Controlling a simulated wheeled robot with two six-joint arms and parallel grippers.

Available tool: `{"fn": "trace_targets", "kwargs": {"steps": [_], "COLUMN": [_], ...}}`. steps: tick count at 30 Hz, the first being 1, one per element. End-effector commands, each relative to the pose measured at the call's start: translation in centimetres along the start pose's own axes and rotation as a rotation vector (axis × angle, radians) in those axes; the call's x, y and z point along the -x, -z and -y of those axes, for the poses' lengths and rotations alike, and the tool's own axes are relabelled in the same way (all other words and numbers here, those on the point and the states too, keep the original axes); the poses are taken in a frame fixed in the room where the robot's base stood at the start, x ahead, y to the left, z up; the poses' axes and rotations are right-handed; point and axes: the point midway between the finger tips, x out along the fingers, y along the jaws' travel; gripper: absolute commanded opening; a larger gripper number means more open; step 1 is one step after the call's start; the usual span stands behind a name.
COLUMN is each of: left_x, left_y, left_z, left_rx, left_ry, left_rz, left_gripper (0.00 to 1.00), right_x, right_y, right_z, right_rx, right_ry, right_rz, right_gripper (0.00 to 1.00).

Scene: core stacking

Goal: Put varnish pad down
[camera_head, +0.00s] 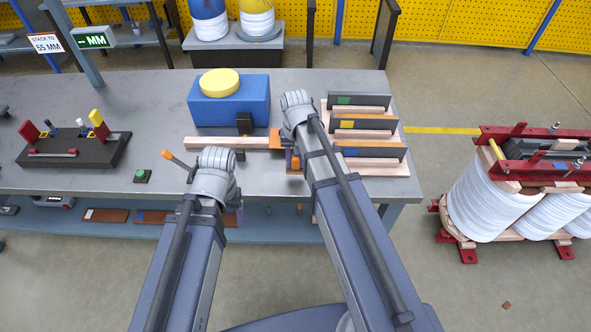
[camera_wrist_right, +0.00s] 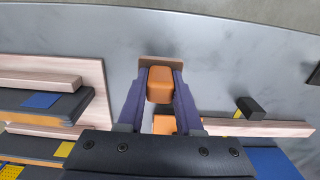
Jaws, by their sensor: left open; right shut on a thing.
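The varnish pad, an orange block (camera_wrist_right: 160,85) with a brown plate (camera_wrist_right: 160,62) along one side, is between the fingers of my right gripper (camera_wrist_right: 160,90). In the head view the right gripper (camera_head: 293,160) is over the front middle of the bench, mostly hidden by its own arm, and an orange bit of the pad (camera_head: 295,163) shows. I cannot tell whether the pad touches the bench. My left gripper (camera_head: 238,212) is open near the bench's front edge, mostly hidden behind its wrist.
A wooden strip (camera_head: 215,142) with an orange block (camera_head: 275,138) at its right end lies behind the pad. A blue box (camera_head: 230,105) stands behind it. Racked dark plates (camera_head: 365,125) stand right. A small green button box (camera_head: 142,176) is left. The grey bench (camera_head: 270,185) is clear in front.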

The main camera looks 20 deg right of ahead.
Motion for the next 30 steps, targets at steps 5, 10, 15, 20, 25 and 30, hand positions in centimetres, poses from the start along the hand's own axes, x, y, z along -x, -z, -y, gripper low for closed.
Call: {"fn": "trace_targets", "kwargs": {"steps": [5, 10, 15, 20, 25, 30], "left_x": [-2.8, -3.2, -3.0, -3.6, -3.4, -3.4], "left_y": [0.2, 0.2, 0.2, 0.2, 0.2, 0.2], "left_z": [-0.3, -0.3, -0.3, -0.3, -0.3, -0.3], "left_rx": [0.000, 0.000, 0.000, 0.000, 0.000, 0.000], "left_ry": [0.000, 0.000, 0.000, 0.000, 0.000, 0.000], "left_rz": [0.000, 0.000, 0.000, 0.000, 0.000, 0.000], "left_gripper": [0.74, 0.74, 0.74, 0.74, 0.74, 0.74], "right_x": [-2.8, -3.2, -3.1, -3.6, -3.4, -3.4], "right_y": [0.0, 0.0, 0.0, 0.0, 0.0, 0.0], "right_z": [0.0, 0.0, 0.0, 0.0, 0.0, 0.0], "right_rx": [0.000, 0.000, 0.000, 0.000, 0.000, 0.000], "right_ry": [0.000, 0.000, 0.000, 0.000, 0.000, 0.000], "right_rz": [0.000, 0.000, 0.000, 0.000, 0.000, 0.000], "right_gripper": [0.00, 0.00, 0.00, 0.00, 0.53, 0.64]}}
